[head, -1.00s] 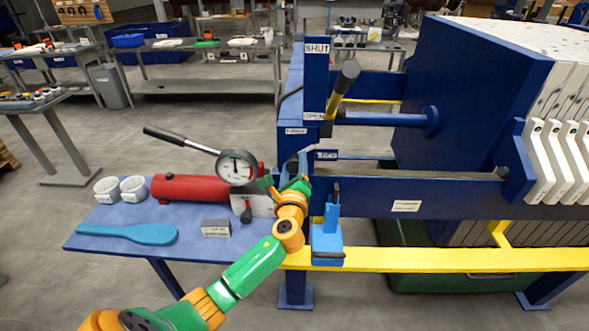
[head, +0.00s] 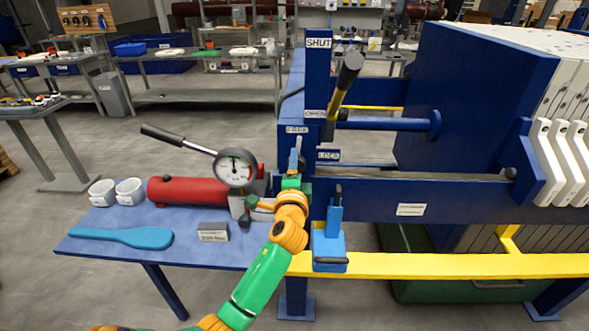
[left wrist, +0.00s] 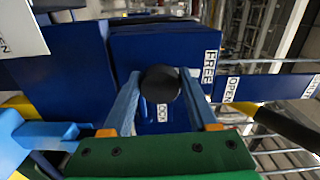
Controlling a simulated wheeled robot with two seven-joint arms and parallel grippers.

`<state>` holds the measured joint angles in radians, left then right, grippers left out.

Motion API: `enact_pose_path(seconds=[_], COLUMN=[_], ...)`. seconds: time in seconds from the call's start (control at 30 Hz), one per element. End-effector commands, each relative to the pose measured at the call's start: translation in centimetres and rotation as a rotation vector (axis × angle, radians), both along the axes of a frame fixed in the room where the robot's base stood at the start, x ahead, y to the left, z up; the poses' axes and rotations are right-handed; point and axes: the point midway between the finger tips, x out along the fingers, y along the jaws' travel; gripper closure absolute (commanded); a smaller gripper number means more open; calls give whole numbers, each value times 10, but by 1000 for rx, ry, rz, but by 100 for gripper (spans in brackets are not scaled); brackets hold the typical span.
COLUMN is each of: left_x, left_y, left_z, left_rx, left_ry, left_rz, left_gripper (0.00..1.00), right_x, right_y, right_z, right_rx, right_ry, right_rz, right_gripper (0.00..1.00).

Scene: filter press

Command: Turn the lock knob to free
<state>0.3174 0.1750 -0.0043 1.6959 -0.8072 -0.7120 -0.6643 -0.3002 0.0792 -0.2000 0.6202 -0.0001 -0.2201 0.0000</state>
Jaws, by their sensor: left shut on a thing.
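The lock knob (left wrist: 160,83) is a dark round knob on the blue press frame, seen in the left wrist view. It sits between the two blue fingers of my left gripper (left wrist: 157,100), which is shut on it. A LOCK label (left wrist: 162,112) lies just below the knob in that view, and a FREE label (left wrist: 209,67) is to its right. In the head view my left gripper (head: 294,160) reaches up to the front of the frame, and its fingers and hand hide the knob. My right gripper is in neither view.
Left of the gripper, a blue table (head: 110,247) holds a red cylinder (head: 195,190), a round gauge (head: 236,168), white cups (head: 129,191) and a blue paddle (head: 125,237). A light blue bracket (head: 329,247) stands close to my gripper's right. A black-ended lever (head: 349,66) rises above.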

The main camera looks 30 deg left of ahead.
Motion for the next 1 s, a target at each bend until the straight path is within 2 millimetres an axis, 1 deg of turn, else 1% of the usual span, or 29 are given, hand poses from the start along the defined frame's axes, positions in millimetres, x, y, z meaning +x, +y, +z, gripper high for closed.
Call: enact_pose_path(seconds=[0.33, 0.83, 0.87, 0.9, 0.97, 1.0], left_x=[0, 0, 0, 0, 0, 0], left_y=[0, 0, 0, 0, 0, 0], left_z=[1, 2, 2, 2, 2, 2], left_rx=[-93, -106, -106, -106, -106, -106], left_ry=[-62, -71, -72, -71, -71, -70], left_rz=[-1, -2, -2, -2, -2, -1], left_gripper=[96, 96, 38, 27, 11, 11], right_x=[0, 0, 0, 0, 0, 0], right_y=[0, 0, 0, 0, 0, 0], right_z=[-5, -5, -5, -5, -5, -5], right_rx=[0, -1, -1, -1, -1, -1], right_ry=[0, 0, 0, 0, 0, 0], right_rz=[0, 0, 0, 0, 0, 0], right_gripper=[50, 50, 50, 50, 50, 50])
